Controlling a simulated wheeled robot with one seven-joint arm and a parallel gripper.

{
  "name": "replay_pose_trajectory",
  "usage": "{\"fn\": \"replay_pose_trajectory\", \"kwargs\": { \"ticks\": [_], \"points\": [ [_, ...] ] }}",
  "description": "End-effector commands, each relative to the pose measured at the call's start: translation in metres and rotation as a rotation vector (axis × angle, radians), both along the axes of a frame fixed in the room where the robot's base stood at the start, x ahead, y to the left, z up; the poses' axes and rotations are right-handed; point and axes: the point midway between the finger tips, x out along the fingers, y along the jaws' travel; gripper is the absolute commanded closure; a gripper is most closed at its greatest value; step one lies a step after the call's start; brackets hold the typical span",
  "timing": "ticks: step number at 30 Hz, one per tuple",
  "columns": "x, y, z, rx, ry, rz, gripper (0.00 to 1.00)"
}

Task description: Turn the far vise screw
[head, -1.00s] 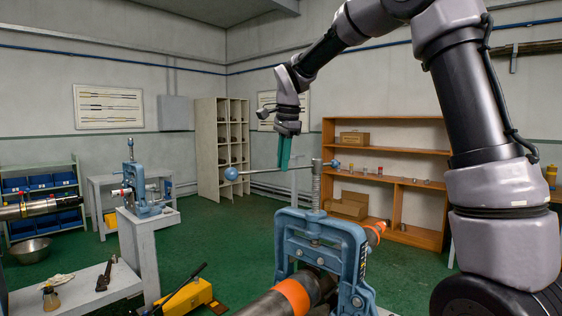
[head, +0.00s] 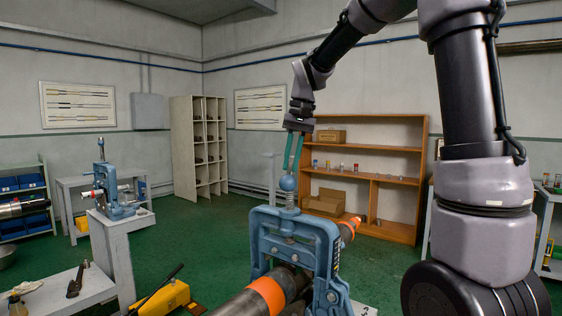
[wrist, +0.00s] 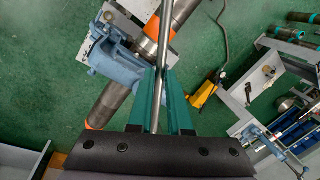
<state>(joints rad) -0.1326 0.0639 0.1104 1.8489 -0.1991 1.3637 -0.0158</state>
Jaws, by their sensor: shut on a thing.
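A blue pipe vise (head: 268,238) stands in the middle foreground of the head view and shows at the upper left in the wrist view (wrist: 118,58). Its upright threaded screw (head: 291,202) carries a steel cross bar (wrist: 169,30). The bar points nearly toward the head camera, with its blue ball end (head: 288,184) in front of the screw. My gripper (head: 293,152) is above the vise, its teal fingers pointing down. In the wrist view the fingers (wrist: 158,100) are shut on the bar. A second blue vise (head: 113,195) stands farther back at the left.
An orange-banded pipe (head: 242,300) runs through the near vise. A yellow pump (head: 165,300) lies on the floor at lower left, beside a grey bench (head: 113,240). A wooden shelf (head: 420,180) stands behind. Green floor is open between them.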

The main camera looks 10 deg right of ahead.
Motion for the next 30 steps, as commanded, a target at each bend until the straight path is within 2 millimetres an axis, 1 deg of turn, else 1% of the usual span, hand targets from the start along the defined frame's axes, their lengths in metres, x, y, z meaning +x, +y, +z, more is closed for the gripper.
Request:
{"fn": "replay_pose_trajectory", "kwargs": {
  "ticks": [1,6,14,22,30],
  "points": [
    [-0.001,-0.006,-0.003,-0.003,0.006,0.039,1.0],
    [-0.001,-0.022,-0.003,-0.002,0.009,0.2,1.0],
    [0.005,-0.05,-0.004,-0.002,0.01,0.448,1.0],
    [0.019,-0.08,-0.004,0.0,0.01,0.704,1.0],
    [0.037,-0.102,-0.004,0.001,0.009,0.964,1.0]
  ]
}}
